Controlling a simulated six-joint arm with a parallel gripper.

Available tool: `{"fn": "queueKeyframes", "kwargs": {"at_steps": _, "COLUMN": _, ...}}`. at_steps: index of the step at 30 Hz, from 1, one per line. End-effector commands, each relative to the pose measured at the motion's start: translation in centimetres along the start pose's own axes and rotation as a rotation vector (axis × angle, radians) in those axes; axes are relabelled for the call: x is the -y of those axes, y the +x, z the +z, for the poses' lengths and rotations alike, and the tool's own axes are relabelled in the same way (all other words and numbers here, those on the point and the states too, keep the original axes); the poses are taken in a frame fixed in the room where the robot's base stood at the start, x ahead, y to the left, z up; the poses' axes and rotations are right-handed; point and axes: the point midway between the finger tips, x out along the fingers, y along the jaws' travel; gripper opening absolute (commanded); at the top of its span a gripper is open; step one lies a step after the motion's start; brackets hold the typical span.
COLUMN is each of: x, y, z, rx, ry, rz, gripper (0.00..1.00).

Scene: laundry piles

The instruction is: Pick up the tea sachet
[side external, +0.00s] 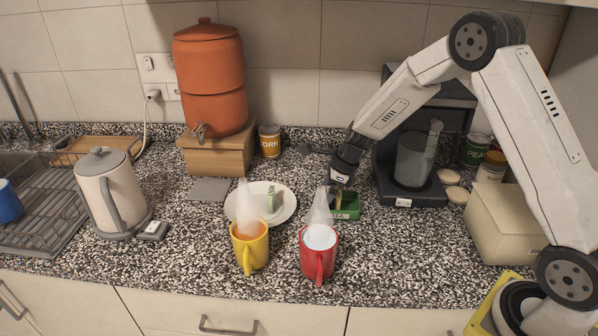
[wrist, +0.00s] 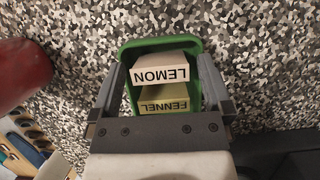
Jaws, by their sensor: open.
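A green tea box (side external: 345,207) stands on the counter behind the red mug. In the wrist view the green box (wrist: 192,46) holds a white sachet marked LEMON (wrist: 161,75) and a yellow-green one marked FENNEL (wrist: 165,105). My gripper (wrist: 163,68) is open, with one finger on each side of the box's contents. Whether the fingers touch anything I cannot tell. In the side view my gripper (side external: 341,178) points down just above the box. A small green and white item (side external: 272,197), perhaps a sachet, stands on the white plate (side external: 287,204).
The steaming red mug (side external: 319,262) and yellow mug (side external: 245,255) stand in front of the box and plate. A coffee machine (side external: 410,200) stands at right of the box. A kettle (side external: 105,190), clay dispenser (side external: 210,75) and corn can (side external: 269,141) stand farther left.

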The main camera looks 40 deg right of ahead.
Motion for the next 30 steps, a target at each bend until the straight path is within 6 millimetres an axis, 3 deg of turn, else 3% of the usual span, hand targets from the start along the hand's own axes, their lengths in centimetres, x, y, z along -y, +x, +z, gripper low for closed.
{"fn": "queueKeyframes", "kwargs": {"at_steps": 8, "x": 0.00, "y": -0.03, "z": 0.00, "rx": 0.000, "ry": 0.000, "rz": 0.000, "gripper": 1.00}}
{"fn": "queueKeyframes", "kwargs": {"at_steps": 11, "x": 0.00, "y": -0.03, "z": 0.00, "rx": 0.000, "ry": 0.000, "rz": 0.000, "gripper": 0.75}}
{"fn": "queueKeyframes", "kwargs": {"at_steps": 16, "x": 0.00, "y": -0.03, "z": 0.00, "rx": 0.000, "ry": 0.000, "rz": 0.000, "gripper": 0.21}}
{"fn": "queueKeyframes", "kwargs": {"at_steps": 30, "x": 0.02, "y": -0.67, "z": 0.30, "rx": 0.001, "ry": -0.001, "rz": 0.001, "gripper": 0.18}}
